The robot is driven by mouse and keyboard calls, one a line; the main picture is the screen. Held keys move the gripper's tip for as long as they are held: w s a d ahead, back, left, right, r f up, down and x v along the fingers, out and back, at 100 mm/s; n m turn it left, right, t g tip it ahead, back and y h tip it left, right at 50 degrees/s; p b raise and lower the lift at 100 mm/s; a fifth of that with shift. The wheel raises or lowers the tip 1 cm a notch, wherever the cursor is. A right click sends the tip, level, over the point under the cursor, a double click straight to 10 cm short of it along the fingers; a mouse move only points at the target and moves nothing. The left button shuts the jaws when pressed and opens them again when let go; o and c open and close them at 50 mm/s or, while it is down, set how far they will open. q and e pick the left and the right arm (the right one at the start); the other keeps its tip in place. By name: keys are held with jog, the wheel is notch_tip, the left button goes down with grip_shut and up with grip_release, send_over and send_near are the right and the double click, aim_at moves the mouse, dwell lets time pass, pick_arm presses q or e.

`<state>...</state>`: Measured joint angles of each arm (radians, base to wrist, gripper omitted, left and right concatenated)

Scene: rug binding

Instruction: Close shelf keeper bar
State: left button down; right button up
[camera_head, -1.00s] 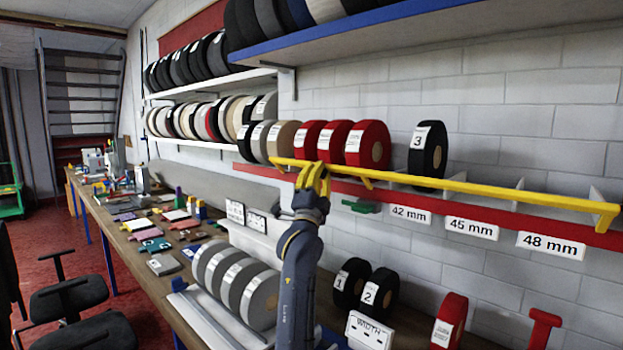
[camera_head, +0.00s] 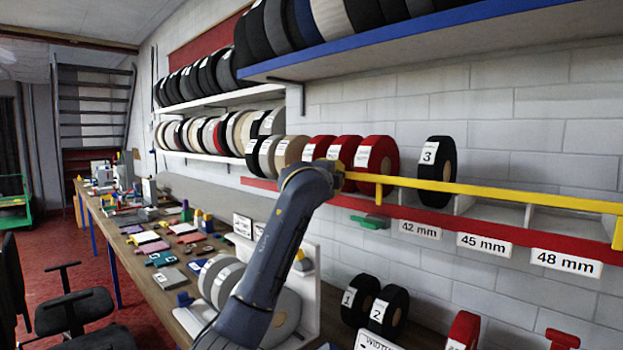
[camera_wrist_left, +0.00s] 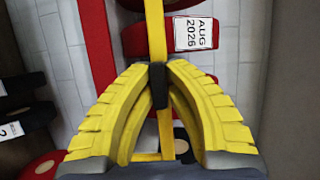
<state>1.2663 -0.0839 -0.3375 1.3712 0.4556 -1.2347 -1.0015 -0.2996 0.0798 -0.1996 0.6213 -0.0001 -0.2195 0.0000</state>
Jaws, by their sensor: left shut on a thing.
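The yellow keeper bar (camera_head: 490,189) runs lengthwise along the front of the lower shelf, above its red front edge (camera_head: 480,224). It crosses in front of the lower parts of the red rolls (camera_head: 379,160) and the black roll marked 3 (camera_head: 437,160). My left gripper (camera_head: 338,174) is at the bar's left part, largely hidden behind my own arm. In the left wrist view its yellow fingers (camera_wrist_left: 158,82) are closed around the keeper bar (camera_wrist_left: 155,28), near a red roll labelled AUG 2026 (camera_wrist_left: 190,36). My right gripper is not in view.
White labels for 42 mm (camera_head: 420,230), 45 mm (camera_head: 484,245) and 48 mm (camera_head: 566,262) hang under the shelf edge. A green piece (camera_head: 370,221) sticks out below it. Black rolls 1 (camera_head: 359,300) and 2 (camera_head: 388,308) stand below. A blue-edged shelf (camera_head: 430,35) is overhead.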

pick_arm(q)
jog(key=shift+w+d+g, duration=0.1)
jog(key=shift+w+g, duration=0.1)
jog(key=shift+g, duration=0.3)
jog(key=shift+f, duration=0.1)
jog(key=c, duration=1.4)
grip_release()
jog(key=shift+w+d, duration=0.1)
jog(key=shift+d, duration=0.05)
jog(key=shift+c, duration=0.2)
jog(key=shift+o, duration=0.4)
jog(key=v, duration=1.2)
